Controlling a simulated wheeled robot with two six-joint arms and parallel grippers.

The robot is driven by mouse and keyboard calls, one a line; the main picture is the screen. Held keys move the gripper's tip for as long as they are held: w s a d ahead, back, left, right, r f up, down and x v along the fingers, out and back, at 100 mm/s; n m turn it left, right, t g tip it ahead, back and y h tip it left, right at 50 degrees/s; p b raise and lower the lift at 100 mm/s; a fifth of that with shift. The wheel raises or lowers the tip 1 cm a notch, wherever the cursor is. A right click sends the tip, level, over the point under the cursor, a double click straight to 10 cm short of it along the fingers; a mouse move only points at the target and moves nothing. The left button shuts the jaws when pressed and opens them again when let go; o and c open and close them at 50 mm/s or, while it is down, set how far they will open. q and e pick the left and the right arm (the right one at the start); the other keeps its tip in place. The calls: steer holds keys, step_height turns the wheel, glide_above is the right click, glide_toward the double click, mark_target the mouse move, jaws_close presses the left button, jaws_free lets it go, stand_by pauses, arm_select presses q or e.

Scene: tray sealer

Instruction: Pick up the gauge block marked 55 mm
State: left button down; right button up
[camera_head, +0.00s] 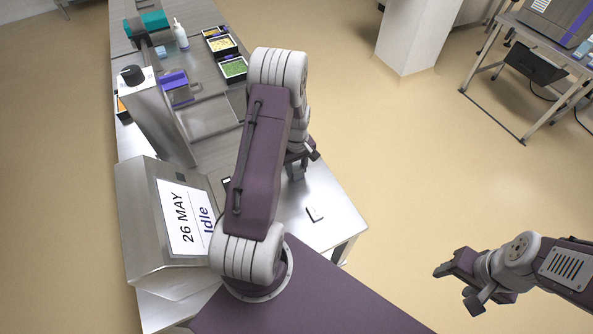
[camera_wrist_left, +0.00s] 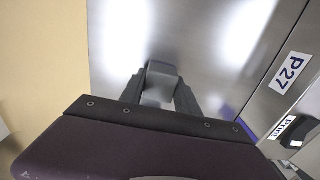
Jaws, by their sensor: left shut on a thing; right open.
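A grey block (camera_wrist_left: 160,82) sits between the fingers of my left gripper (camera_wrist_left: 159,94) in the left wrist view, over the bright steel table. My left gripper (camera_head: 298,165) is shut on it; in the head view it is by the table's right side, partly behind my arm. No marking on the block can be read, so I cannot tell its size. A small pale block-like piece (camera_head: 315,214) lies on the table in front of the left gripper; its marking is also unreadable. My right gripper (camera_head: 462,283) is open and empty over the floor, away from the table.
The tray sealer's sloped panel (camera_head: 186,217) reads "26 MAY" and "Idle". Filled trays (camera_head: 233,68), a white bottle (camera_head: 181,36) and a teal device (camera_head: 154,20) stand further back. The steel table (camera_head: 330,195) has bare room around the pale piece.

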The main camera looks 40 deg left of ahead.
mark_target(297, 170)
arm_select(q)
steer(key=shift+r, duration=0.1)
steer(key=shift+r, duration=0.3)
steer(key=r, duration=0.4)
steer(key=shift+s+d, duration=0.3)
steer(key=shift+d, duration=0.05)
steer(key=s+d+r, duration=0.6)
steer(key=s+d, duration=0.1)
steer(key=shift+s+d+p, duration=0.25)
steer(key=shift+s+p, duration=0.1)
